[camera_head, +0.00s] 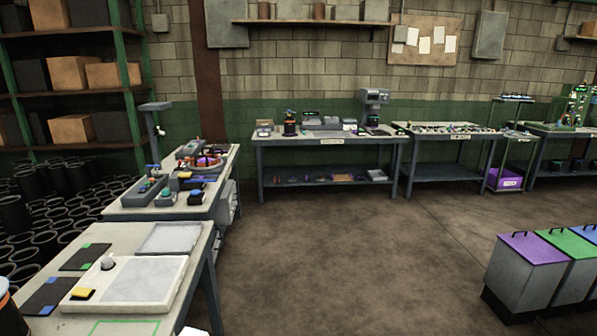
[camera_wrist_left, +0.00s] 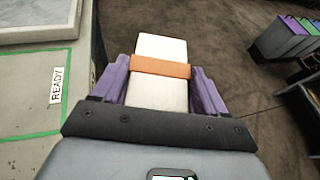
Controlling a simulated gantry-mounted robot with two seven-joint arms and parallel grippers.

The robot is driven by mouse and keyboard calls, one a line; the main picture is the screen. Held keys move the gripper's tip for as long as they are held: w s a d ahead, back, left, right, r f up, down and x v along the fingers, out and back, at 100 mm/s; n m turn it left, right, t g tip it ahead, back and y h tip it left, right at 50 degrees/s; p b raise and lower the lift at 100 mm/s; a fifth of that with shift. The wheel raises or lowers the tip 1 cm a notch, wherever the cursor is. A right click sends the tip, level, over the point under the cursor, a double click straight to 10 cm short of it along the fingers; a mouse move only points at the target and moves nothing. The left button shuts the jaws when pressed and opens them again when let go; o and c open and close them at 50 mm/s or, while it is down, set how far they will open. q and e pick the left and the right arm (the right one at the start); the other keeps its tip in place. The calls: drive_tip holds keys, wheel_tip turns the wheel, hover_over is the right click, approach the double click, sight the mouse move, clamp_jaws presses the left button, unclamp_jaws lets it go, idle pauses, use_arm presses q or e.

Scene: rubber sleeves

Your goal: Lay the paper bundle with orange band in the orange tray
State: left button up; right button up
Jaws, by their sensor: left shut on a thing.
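The paper bundle (camera_wrist_left: 160,95), white with an orange band (camera_wrist_left: 160,66) around it, shows in the left wrist view. My left gripper (camera_wrist_left: 161,82) is shut on it, with a purple finger along each side. The bundle is held out over the floor, just right of a table edge. In the head view a small white shape shows at the bottom edge beside the near table; I cannot tell if it is the bundle. I cannot make out an orange tray in either view. My right gripper is not in view.
The near table (camera_head: 205,250) carries a pale shallow tray (camera_head: 75,305), a grey panel and dark mats. A READY label (camera_wrist_left: 56,86) and green outline mark its top. Lidded bins (camera_head: 530,270) stand at right. Equipment benches line the wall; the middle floor is clear.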

use_arm(q)
drive_tip(key=s+d+r+m+h, duration=0.25)
drive_tip(key=s+d, duration=0.25)
drive_tip(key=d, duration=0.5)
wheel_tip(320, 180, up, 27)
drive_tip(key=w+a+n+y+p, duration=0.1)
drive_tip(key=n+y+p, duration=0.3)
drive_tip(key=p, duration=3.4)
drive_tip(key=shift+w+p, duration=0.3)
drive_tip(key=shift+w, duration=0.45)
